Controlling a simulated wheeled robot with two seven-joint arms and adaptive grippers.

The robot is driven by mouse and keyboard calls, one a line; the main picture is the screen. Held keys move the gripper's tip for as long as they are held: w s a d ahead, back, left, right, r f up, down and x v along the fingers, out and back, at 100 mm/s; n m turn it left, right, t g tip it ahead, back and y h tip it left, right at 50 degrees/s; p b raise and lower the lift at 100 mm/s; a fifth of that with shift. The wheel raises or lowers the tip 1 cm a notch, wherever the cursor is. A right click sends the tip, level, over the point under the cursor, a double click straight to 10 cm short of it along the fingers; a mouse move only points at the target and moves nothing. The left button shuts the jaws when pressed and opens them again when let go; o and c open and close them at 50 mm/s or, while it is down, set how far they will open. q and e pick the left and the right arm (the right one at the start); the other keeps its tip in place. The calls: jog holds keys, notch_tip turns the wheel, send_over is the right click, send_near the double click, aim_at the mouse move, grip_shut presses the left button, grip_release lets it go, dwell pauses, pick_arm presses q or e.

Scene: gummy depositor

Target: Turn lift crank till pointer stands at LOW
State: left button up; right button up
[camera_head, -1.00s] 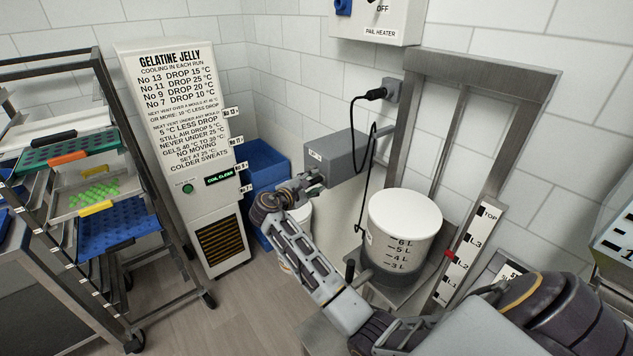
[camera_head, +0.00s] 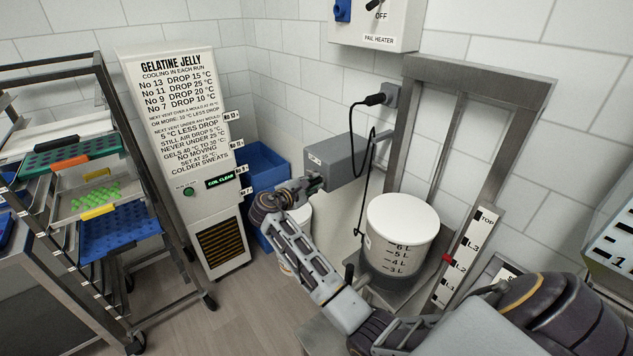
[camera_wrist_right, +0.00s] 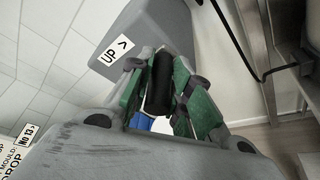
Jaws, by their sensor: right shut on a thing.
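The lift crank comes off a grey box (camera_head: 338,160) on the wall. My right gripper (camera_head: 312,186) is at the box's near side. In the right wrist view my right gripper (camera_wrist_right: 168,88) is shut on the black crank handle (camera_wrist_right: 160,84), beside a label reading "UP" with an arrow. The red pointer (camera_head: 446,258) stands beside the L2 mark on the white lift scale (camera_head: 464,251), which shows TOP, L3, L2 and L1. No LOW mark is visible; the scale's lower end is hidden by my arm. My left gripper is out of view.
A white graduated pail (camera_head: 402,225) stands on the lift between steel rails (camera_head: 404,150). A black cable (camera_head: 369,180) hangs close to the box. Blue bins (camera_head: 262,165) and a cooling cabinet (camera_head: 185,130) stand left, with a tray rack (camera_head: 165,225) further left.

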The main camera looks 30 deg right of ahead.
jog(key=shift+w+r+p, duration=0.2)
jog(key=shift+r+p, duration=0.2)
jog(key=shift+r, duration=0.15)
jog(key=shift+w+r+p, duration=0.15)
jog(key=shift+r+p, duration=0.25)
jog(key=shift+r, duration=0.15)
jog(key=shift+a, duration=0.1)
jog(key=w+r+p, duration=0.1)
jog(key=w+r, duration=0.1)
jog(key=shift+w+a+r+p, duration=0.1)
jog(key=shift+w+r+p, duration=0.1)
jog(key=shift+w+p, duration=0.15)
jog(key=shift+w+a+r, duration=0.1)
jog(key=shift+w+r, duration=0.2)
jog(key=shift+w, duration=0.45)
jog(key=shift+w+a+r, duration=0.1)
jog(key=shift+w+r, duration=0.15)
jog(key=shift+w, duration=0.5)
